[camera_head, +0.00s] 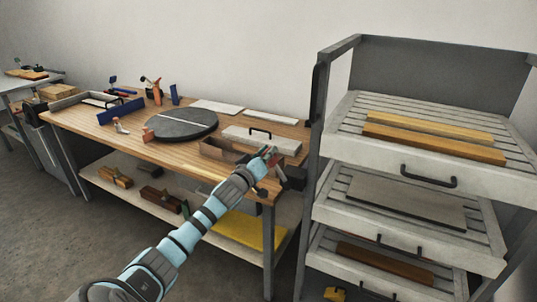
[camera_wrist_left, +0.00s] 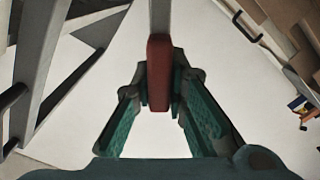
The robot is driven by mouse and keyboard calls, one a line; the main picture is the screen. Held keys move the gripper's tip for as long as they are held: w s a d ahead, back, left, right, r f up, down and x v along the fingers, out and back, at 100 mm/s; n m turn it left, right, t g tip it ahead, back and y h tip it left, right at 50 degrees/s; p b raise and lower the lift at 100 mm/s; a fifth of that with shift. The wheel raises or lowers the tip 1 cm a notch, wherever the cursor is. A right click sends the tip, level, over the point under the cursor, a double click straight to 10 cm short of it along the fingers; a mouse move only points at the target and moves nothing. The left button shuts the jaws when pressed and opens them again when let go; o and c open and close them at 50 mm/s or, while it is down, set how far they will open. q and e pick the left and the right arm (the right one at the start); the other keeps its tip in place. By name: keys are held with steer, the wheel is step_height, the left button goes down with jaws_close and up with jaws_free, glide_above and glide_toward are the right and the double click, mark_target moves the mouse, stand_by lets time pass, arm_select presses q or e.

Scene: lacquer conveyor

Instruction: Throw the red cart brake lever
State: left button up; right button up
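The red brake lever grip (camera_wrist_left: 159,75) shows in the left wrist view, on a grey bar that runs up out of the picture. My left gripper (camera_wrist_left: 161,92) has its green-padded fingers on both sides of the red grip, close against it. In the head view my left gripper (camera_head: 268,167) is at the right end of the workbench, beside the rack cart's near post (camera_head: 311,190). There the lever is mostly hidden by the gripper. My right gripper is not in view.
The grey cart holds pull-out trays (camera_head: 375,167) with boards. The wooden workbench (camera_head: 150,148) carries a dark turntable (camera_head: 182,123), a white box with a handle (camera_head: 262,141) and several tools. A yellow panel (camera_head: 240,231) lies on the lower shelf. The floor at left is clear.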

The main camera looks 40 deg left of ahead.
arm_select(q)
steer(key=o, duration=0.4)
steer(key=v, duration=1.2)
steer(key=shift+f, duration=0.1)
